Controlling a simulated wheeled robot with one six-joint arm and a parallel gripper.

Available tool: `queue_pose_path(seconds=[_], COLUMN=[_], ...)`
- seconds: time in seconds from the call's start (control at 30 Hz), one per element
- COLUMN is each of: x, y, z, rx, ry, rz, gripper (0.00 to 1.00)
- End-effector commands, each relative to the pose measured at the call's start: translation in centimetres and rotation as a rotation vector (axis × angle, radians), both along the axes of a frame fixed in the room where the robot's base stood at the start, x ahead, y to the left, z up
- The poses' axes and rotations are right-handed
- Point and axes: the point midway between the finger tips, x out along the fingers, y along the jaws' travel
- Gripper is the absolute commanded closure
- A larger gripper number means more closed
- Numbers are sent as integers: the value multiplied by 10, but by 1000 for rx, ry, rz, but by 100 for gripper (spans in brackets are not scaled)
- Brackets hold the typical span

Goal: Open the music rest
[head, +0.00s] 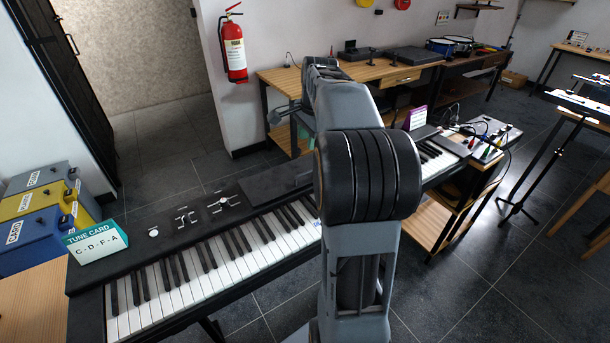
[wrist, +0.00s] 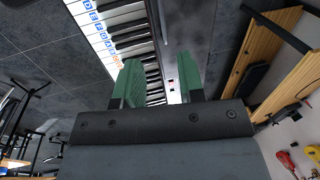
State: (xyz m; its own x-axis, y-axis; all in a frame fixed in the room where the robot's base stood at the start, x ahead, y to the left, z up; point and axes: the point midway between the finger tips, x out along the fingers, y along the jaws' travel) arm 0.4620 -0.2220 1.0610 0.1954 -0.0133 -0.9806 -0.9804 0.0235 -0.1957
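The black digital piano (head: 165,217) runs across the head view, with white and black keys along its near side. A flat dark panel (head: 268,184), which looks like the music rest folded down, lies on its top right of the knobs; my arm hides its right end. In the wrist view, my gripper (wrist: 157,78) has its two green fingers spread apart, with no object held between them. The piano keys (wrist: 130,35) show beyond and between the fingers. The gripper's fingers are hidden behind my arm in the head view. I cannot tell their distance from the panel.
A teal tune card (head: 97,242) stands at the piano's left end, beside stacked grey, yellow and blue cases (head: 35,245). A wooden bench (head: 285,80) stands behind. A second wooden stand (head: 437,215) with devices and cables is at right. Open tiled floor lies between.

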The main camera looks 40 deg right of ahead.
Motion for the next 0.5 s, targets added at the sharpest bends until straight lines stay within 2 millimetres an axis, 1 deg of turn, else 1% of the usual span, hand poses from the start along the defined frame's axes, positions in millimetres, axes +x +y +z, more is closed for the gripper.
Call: queue_pose_path(seconds=[0.03, 0.17, 0.5], x=[2, 6, 19], y=[-5, -7, -6], z=[-6, -23, -86], rx=[7, 12, 11], ry=[2, 3, 3], rz=[-23, -41, -36], gripper=[64, 64, 64])
